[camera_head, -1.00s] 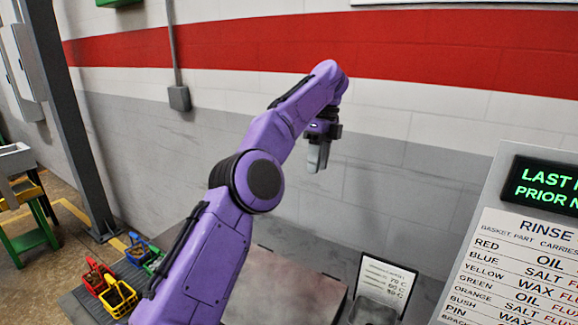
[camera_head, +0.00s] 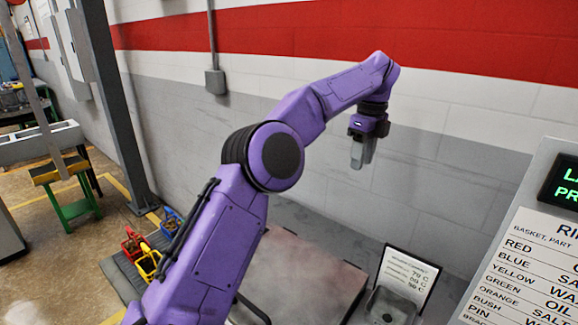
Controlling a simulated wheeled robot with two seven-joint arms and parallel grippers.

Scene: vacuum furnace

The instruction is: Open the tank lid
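A flat, brownish metal panel (camera_head: 312,268), which looks like the tank lid, lies level below my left arm. A thin black bar (camera_head: 252,308), perhaps its handle, shows at its near left, partly hidden by my arm. My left gripper (camera_head: 363,153) points down in the air, above and beyond the panel's right side, in front of the wall. It touches nothing and appears empty. Its fingers overlap in this view, so I cannot tell whether they are apart. My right gripper is out of view.
A small sign (camera_head: 407,278) stands behind a grey metal holder (camera_head: 390,305) right of the panel. A sloped rinse board (camera_head: 525,265) with a dark display rises at the right. Small red and yellow bins (camera_head: 147,262) sit at the left. A dark post (camera_head: 112,100) stands near the wall.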

